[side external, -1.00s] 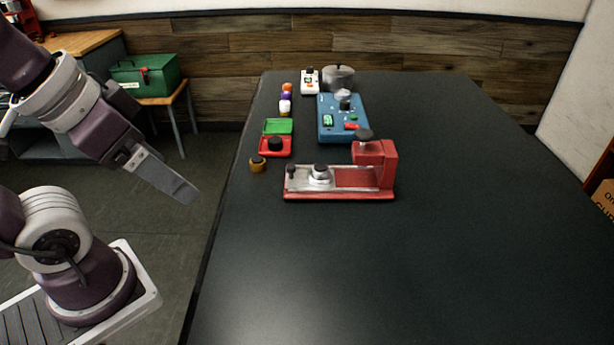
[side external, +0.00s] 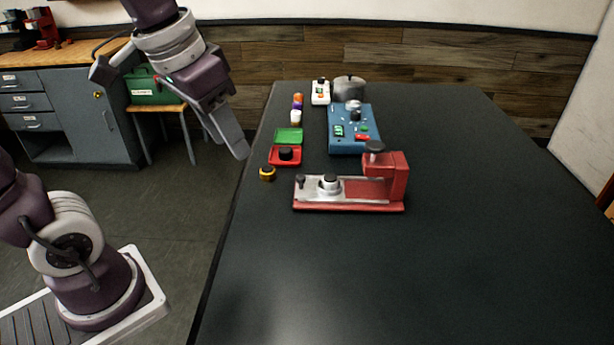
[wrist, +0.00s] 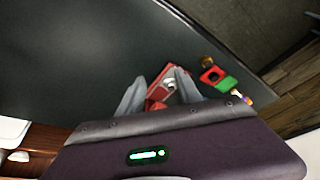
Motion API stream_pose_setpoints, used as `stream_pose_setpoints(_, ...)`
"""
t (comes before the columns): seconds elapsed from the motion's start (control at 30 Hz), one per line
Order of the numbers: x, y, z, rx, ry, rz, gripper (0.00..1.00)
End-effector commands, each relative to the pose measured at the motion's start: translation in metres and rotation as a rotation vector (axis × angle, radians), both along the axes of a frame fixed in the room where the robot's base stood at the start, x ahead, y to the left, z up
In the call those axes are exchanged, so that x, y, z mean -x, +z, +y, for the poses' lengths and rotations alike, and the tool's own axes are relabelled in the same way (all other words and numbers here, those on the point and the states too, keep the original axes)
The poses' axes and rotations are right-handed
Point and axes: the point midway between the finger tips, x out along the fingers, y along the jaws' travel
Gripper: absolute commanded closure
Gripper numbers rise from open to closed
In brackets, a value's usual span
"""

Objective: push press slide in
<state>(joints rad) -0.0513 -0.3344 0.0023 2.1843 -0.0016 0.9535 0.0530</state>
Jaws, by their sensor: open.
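The press (side external: 350,206) is a long red base on the dark table with a red block at its right end and a dark knob on top. A silver slide (side external: 312,190) with a white-and-dark round piece (side external: 330,183) on it lies in the left part of the base, with a small dark knob at its left end. My gripper (side external: 240,150) is open and empty, in the air left of the press near the table's left edge. In the wrist view the open fingers (wrist: 157,95) frame the red press (wrist: 170,80), partly hidden by the gripper.
A gold ring-like piece (side external: 267,174), a red tray (side external: 275,159) and a green tray (side external: 288,136) lie behind the press. A blue device (side external: 353,140), a white device (side external: 320,92) and a grey pot (side external: 349,88) stand farther back. The front table (side external: 420,270) is clear.

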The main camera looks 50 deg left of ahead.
Motion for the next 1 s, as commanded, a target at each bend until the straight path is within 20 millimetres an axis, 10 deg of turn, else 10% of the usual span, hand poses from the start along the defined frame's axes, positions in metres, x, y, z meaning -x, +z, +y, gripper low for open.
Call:
stream_pose_setpoints(0.2, -0.133, -0.053, 0.034, 0.003, 0.004, 0.22, 0.59)
stream_pose_setpoints(0.33, -0.176, -0.097, 0.051, 0.011, 0.001, 0.301, 0.59)
stream_pose_setpoints(1.0, -0.194, -0.194, 0.059, 0.016, -0.001, 0.338, 0.59)
